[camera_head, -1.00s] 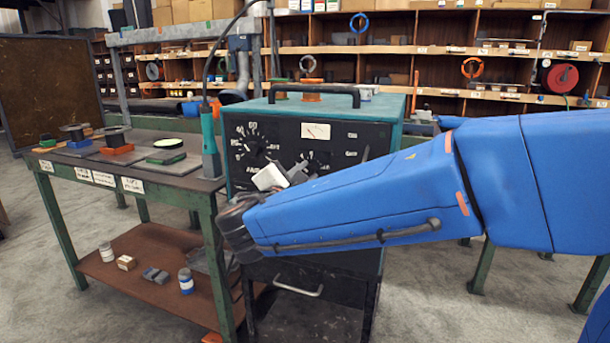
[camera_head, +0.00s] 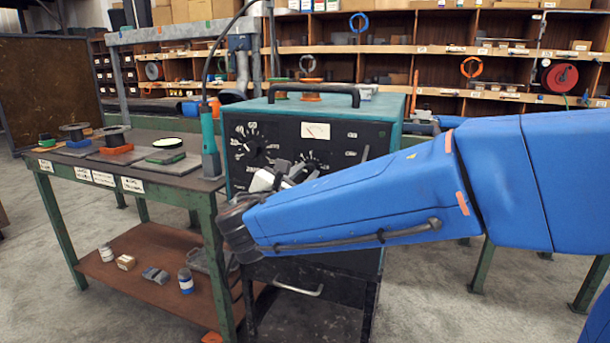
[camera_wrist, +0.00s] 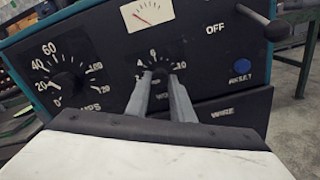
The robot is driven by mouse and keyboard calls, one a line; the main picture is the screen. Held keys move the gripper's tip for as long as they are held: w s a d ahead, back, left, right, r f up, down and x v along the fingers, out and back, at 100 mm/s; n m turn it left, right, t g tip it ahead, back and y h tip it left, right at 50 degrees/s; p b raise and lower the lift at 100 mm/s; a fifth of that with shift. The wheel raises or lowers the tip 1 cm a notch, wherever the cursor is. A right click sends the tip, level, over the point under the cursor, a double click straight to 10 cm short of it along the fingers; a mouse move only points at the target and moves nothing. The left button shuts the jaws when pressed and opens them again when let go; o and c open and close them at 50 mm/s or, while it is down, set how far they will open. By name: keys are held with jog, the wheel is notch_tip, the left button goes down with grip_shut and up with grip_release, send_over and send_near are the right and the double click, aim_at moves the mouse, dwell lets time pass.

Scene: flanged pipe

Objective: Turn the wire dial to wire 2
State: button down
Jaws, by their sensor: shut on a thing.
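The wire dial (camera_wrist: 160,74) is a small dark knob on the black front panel of a teal machine (camera_head: 330,107). Its printed scale, with 4, 6, 8 and 10 legible, arches above it in the wrist view. My gripper (camera_wrist: 163,80) is shut on the knob, with one grey finger on each side. In the head view my gripper (camera_head: 304,170) reaches the panel from the front, and the dial is partly hidden behind it. The fingers cover the lower part of the dial, and I cannot read where its pointer stands.
A larger AMPS dial (camera_wrist: 66,86) is left of the wire dial. A green-legged workbench (camera_head: 140,147) with spools stands left of the machine. Shelves line the back.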

jog(key=c, duration=1.5)
grip_release()
jog(key=shift+c, duration=0.2)
jog(key=shift+s, duration=0.1)
jog(key=v, duration=1.7)
jog(key=shift+s, duration=0.1)
